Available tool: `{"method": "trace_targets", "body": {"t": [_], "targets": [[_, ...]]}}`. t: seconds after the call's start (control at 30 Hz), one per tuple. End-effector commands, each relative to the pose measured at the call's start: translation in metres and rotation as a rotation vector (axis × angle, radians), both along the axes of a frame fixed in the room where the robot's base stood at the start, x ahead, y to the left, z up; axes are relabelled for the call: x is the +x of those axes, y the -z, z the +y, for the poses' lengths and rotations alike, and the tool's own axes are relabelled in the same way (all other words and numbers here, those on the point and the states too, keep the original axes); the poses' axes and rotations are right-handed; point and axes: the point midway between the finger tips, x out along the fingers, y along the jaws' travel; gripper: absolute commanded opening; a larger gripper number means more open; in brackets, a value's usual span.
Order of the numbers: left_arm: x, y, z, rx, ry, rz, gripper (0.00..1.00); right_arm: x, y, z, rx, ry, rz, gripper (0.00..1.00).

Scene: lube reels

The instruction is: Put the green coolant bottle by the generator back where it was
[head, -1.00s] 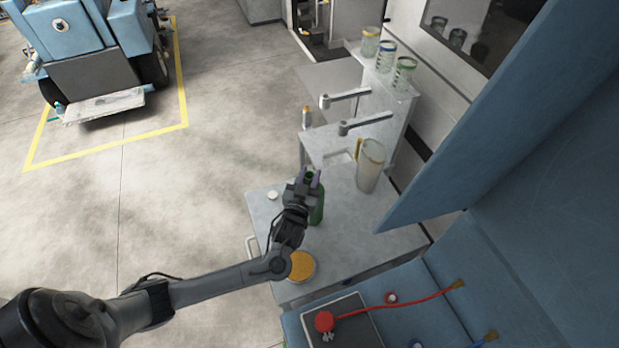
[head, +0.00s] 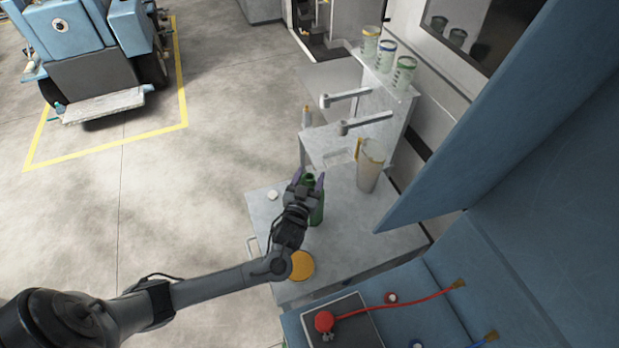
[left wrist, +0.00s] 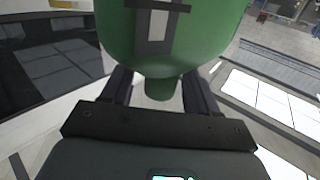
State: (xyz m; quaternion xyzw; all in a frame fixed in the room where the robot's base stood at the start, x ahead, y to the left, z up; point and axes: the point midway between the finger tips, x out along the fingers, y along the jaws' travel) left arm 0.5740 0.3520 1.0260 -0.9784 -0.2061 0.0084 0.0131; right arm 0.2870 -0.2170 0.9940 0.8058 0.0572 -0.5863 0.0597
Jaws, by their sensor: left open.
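The green coolant bottle (head: 317,212) stands upright on the grey bench top (head: 352,212), partly hidden by my left gripper in the head view. My left gripper (head: 308,181) is open at the bottle's top, with one finger on each side of the neck. In the left wrist view the green bottle (left wrist: 170,40) fills the top middle and its narrow neck sits between the spread fingers (left wrist: 162,92). Light gaps show between the neck and both fingers. My right gripper is not in view.
A clear jug (head: 370,165) stands behind the bottle. A yellow-orange round lid (head: 300,265) and a small white cap (head: 272,195) lie on the bench. Two grey spouts (head: 345,97) reach out over its back part. A blue panel (head: 490,130) hangs at the right.

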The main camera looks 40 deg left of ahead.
Motion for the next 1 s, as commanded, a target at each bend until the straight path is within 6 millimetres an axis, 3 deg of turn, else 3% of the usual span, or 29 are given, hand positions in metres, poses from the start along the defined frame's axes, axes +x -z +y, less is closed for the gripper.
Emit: {"method": "trace_targets", "body": {"t": [0.23, 0.7, 1.0], "targets": [[-0.015, -0.002, -0.008, -0.003, 0.003, 0.001, 0.59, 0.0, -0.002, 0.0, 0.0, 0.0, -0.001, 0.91], [-0.089, -0.003, -0.039, -0.002, 0.0, 0.001, 0.59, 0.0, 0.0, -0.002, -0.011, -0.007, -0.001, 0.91], [-0.11, 0.005, -0.057, -0.052, 0.026, 0.073, 0.59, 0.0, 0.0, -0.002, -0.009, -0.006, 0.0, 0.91]]}}
